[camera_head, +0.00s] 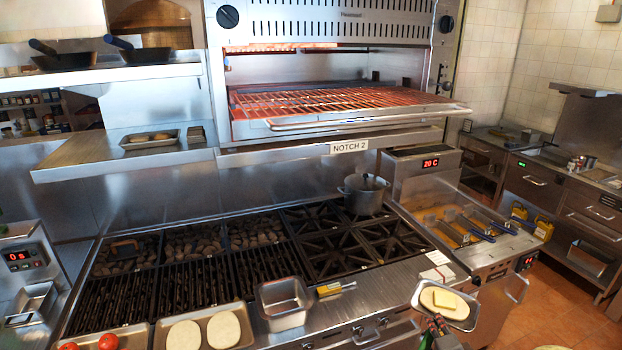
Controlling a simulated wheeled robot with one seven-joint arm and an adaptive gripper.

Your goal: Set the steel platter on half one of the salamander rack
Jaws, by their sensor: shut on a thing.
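The steel platter (471,313) is in the lower right, carrying a pale slice with a yellow square on it. My gripper (437,324) is shut on the platter's near left edge and holds it in front of the range's right end. The platter looks slightly tilted in this view. The salamander rack (345,104) is above and beyond it, pulled out, with a glowing orange grate and a front bar. Nothing lies on the rack. No marking of its halves is visible.
A "NOTCH 2" label (349,147) is under the salamander. A pot (363,195) stands on the rear burners below. A fryer (465,222) with baskets is right of the range. Open space lies between platter and rack.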

